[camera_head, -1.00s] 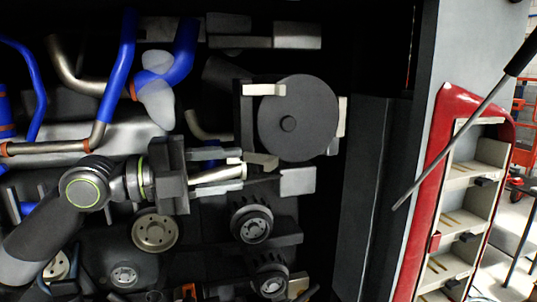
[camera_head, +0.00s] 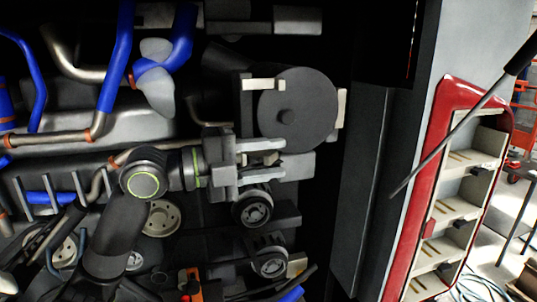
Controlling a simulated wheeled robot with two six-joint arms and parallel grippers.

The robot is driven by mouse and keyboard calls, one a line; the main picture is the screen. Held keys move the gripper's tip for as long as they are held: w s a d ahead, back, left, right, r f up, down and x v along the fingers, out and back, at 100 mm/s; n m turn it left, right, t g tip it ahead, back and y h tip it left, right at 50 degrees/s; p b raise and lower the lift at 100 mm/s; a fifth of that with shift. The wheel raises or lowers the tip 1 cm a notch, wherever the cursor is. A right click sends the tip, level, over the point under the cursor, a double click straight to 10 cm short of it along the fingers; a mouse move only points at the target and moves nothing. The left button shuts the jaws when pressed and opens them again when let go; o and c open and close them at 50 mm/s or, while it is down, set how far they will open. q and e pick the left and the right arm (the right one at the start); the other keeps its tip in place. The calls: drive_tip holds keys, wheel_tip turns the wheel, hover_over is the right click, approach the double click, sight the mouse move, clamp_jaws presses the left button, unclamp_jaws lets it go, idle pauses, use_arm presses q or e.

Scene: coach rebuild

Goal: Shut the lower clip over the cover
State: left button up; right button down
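The cover is a dark round disc (camera_head: 310,108) with a small central knob, facing me in the engine bay. A pale upper clip (camera_head: 263,84) lies across its upper left edge. The pale lower clip (camera_head: 265,158) is at its lower left, partly hidden by my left gripper. My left gripper (camera_head: 262,159) reaches in from the left. Its two grey fingers are apart, one above and one below the lower clip. I cannot tell whether they touch it. My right gripper is not in view.
Blue hoses (camera_head: 118,60) and metal pipes run at the upper left. Dark pulleys (camera_head: 252,207) sit just below my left gripper. A dark side panel (camera_head: 362,190) closes the bay on the right. Beyond it stands a red-framed shelf unit (camera_head: 462,190).

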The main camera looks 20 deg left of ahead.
sight(274, 157)
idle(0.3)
use_arm(q)
clamp_jaws()
drive_tip(key=shift+w+d+t, duration=0.1)
drive_tip(key=shift+d+t, duration=0.05)
drive_tip(key=shift+t, duration=0.15)
drive_tip(key=n+t+y, duration=0.1)
drive_tip(key=w+n+t+y+b, duration=0.1)
drive_tip(key=y, duration=0.1)
drive_tip(key=n+t+y, duration=0.1)
drive_tip(key=n+t, duration=0.1)
drive_tip(key=shift+w+d+f+b, duration=0.1)
drive_tip(key=shift+w+d+b, duration=0.15)
drive_tip(key=shift+d+b, duration=0.15)
drive_tip(key=n+t+y+b, duration=0.1)
drive_tip(key=w+n+y, duration=0.1)
drive_tip(key=y, duration=0.1)
drive_tip(key=shift+w+t+y+b, duration=0.15)
drive_tip(key=shift+t+y+b, duration=0.15)
drive_tip(key=shift+t+b, duration=0.1)
drive_tip(key=shift+w+a+n+t+y+b, duration=0.1)
drive_tip(key=shift+w+n+t+y+b, duration=0.1)
drive_tip(key=shift+n+y, duration=0.25)
drive_tip(key=shift+w+n+t+y+b, duration=0.1)
drive_tip(key=shift+n+t+y+b, duration=0.1)
drive_tip(key=shift+n+y, duration=0.2)
